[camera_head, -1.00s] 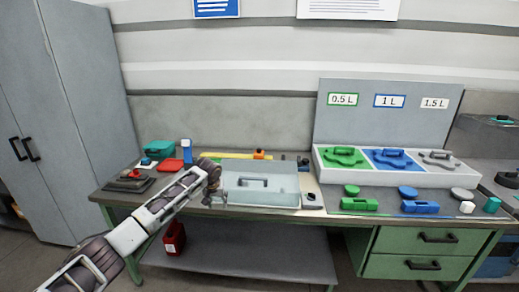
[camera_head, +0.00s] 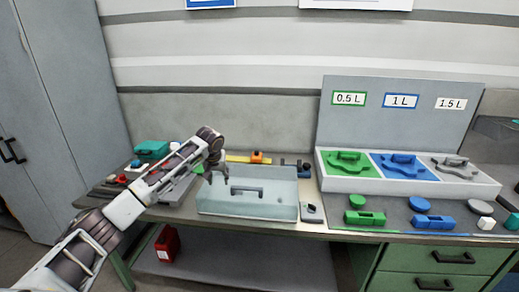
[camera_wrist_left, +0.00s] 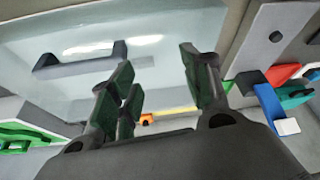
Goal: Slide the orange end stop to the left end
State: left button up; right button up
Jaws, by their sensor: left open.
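The orange end stop (camera_head: 257,157) sits on a yellow rail (camera_head: 236,158) behind the clear-lidded machine (camera_head: 250,208), near the rail's right part as seen in the head view. In the left wrist view the end stop (camera_wrist_left: 147,119) shows small between my fingers, with a bit of the yellow rail (camera_wrist_left: 178,110) beside it. My left gripper (camera_head: 216,172) is open and empty, above the left back part of the lid and apart from the end stop. In the left wrist view its dark green finger pads (camera_wrist_left: 160,85) are spread. The rail's left part is hidden behind my arm. My right gripper is not in view.
The lid has a raised dark handle (camera_head: 246,190). A small grey device (camera_head: 312,212) stands to its right. A teal box (camera_head: 151,150) is at the back left. A tray with green, blue and grey parts (camera_head: 340,184) stands to the right. A red can (camera_head: 167,243) is below.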

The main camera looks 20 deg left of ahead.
aim_at(257, 157)
jog(key=i, duration=1.5)
